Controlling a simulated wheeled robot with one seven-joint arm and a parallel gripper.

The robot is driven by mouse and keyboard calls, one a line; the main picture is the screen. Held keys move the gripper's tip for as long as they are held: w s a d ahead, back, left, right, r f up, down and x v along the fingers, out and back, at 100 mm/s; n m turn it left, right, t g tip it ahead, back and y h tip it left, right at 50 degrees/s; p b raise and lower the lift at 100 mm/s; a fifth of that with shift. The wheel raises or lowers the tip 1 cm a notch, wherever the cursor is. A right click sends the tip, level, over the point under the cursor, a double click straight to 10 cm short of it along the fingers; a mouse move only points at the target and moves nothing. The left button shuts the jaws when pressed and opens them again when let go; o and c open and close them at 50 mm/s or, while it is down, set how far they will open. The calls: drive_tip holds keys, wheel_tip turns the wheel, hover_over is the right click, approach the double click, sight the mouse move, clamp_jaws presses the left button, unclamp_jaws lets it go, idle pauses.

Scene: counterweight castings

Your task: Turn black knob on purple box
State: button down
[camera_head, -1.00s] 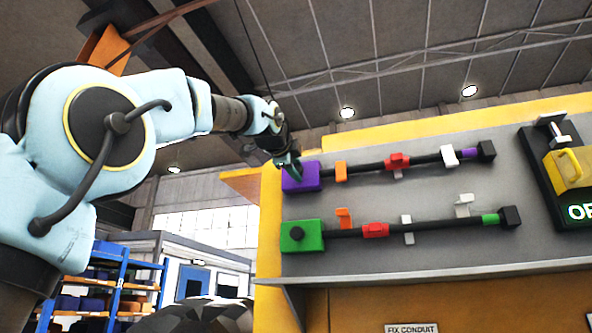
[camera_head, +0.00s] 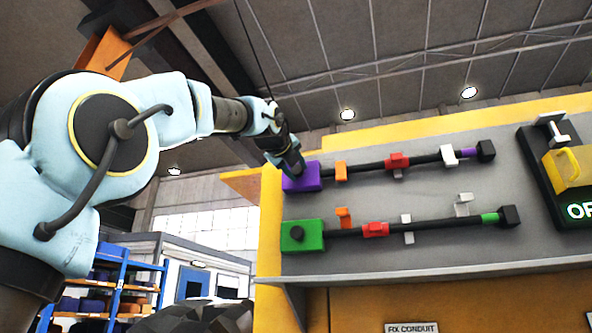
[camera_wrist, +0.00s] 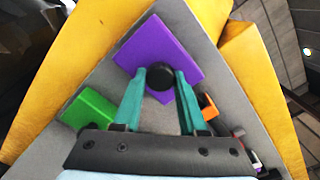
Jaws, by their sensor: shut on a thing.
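The purple box (camera_head: 304,179) is fixed at the upper left of the grey wall panel, and its front face (camera_wrist: 150,45) fills the upper middle of the wrist view. The round black knob (camera_wrist: 159,76) is on that face. My gripper (camera_wrist: 160,74) has its teal fingers around the knob, one on each side, closed on it. In the head view my gripper (camera_head: 295,172) is at the purple box and hides the knob.
A black conduit (camera_head: 370,166) with orange, red and white clips runs right from the purple box. Below it is a green box (camera_head: 302,236) with its own black knob and conduit. A yellow frame (camera_head: 268,240) edges the panel, and a grey ledge (camera_head: 430,264) runs underneath.

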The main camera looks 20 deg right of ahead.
drive_tip(key=shift+f+m, duration=0.1)
drive_tip(key=shift+m, duration=0.4)
drive_tip(key=shift+c, duration=2.2)
unclamp_jaws()
drive_tip(key=b+v, duration=0.5)
drive_tip(key=v, duration=0.5)
drive_tip(key=shift+s+a, duration=0.3)
